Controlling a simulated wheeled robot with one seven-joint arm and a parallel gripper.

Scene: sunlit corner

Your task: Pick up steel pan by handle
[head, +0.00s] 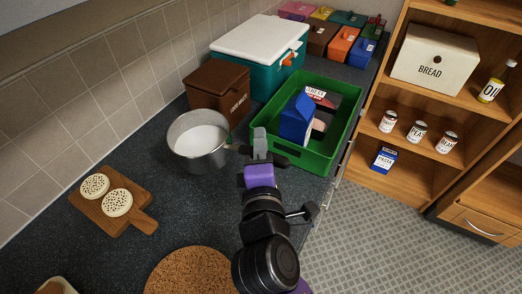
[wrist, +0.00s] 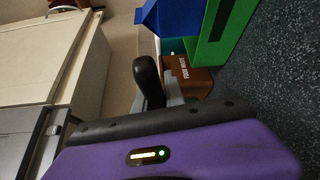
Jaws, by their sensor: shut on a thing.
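The steel pan (head: 190,157) is a round, deep grey pan with a pale inside, upright at the worktop beside the brown bin. Whether its base touches the worktop is hard to tell. My gripper (head: 260,142) is to the right of the pan, at the end of its handle. In the wrist view, the black rounded handle (wrist: 147,78) stands up between the grey fingers, and my gripper is shut on it. The fingers hide part of the handle in the head view, and the pan's body cannot be made out in the wrist view.
A green crate (head: 335,158) with a blue carton (head: 296,120) stands close right of my gripper. The brown food waste bin (head: 218,88) and teal cooler (head: 274,78) are behind. A wooden board (head: 145,221) with two round crackers and a cork mat (head: 190,270) lie in front.

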